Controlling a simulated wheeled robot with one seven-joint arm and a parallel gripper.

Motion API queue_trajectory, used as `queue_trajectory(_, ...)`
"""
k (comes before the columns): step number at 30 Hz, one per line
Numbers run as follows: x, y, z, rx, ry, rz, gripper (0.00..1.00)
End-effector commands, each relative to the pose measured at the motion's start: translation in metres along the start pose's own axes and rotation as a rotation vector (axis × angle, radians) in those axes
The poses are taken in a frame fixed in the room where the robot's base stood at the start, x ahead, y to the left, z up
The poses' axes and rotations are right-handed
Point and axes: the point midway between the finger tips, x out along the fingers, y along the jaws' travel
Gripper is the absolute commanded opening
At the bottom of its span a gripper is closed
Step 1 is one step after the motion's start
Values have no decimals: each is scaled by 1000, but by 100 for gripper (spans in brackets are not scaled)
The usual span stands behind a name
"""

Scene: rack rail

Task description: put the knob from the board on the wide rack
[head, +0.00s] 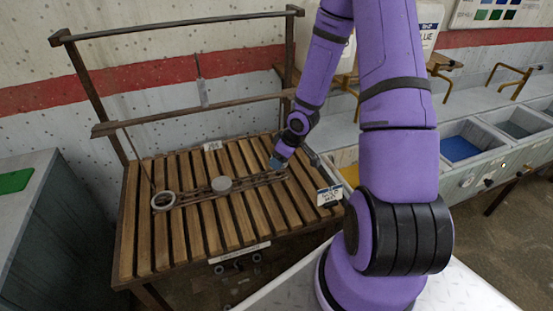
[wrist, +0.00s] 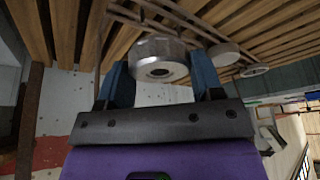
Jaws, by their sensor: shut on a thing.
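My gripper (wrist: 160,80) has blue fingers and is shut on a round silver metal knob (wrist: 157,48) with a dark hole in its face. In the head view my gripper (head: 276,164) is low over the right end of a thin brown lattice rack (head: 200,193), which lies across the wooden slats. The knob is hidden there behind the gripper. I cannot tell whether the knob touches the rack. A grey disc (head: 221,184) sits at the rack's middle and a pale ring (head: 163,201) at its left end. Both also show in the wrist view beyond the knob.
The slatted bench (head: 145,240) has a metal frame with an upright back bar (head: 185,115). A white label (head: 329,195) stands at its right edge. Coloured bins (head: 459,148) are at the right; a green panel (head: 15,181) is at far left. The front slats are clear.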

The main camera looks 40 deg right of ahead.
Motion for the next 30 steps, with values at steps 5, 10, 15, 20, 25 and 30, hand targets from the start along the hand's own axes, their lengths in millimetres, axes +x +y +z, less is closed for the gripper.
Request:
queue_trajectory(5, 7, 5, -2, 0, 0, 0, 33)
queue_trajectory(10, 19, 13, -6, 0, 0, 0, 33)
queue_trajectory(15, 30, 20, -9, -1, -1, 0, 33)
queue_trajectory(20, 40, 20, -6, 1, -1, -1, 33)
queue_trajectory(25, 46, 21, -4, 0, 0, 0, 33)
queue_trajectory(30, 47, 21, -3, -1, 1, 0, 33)
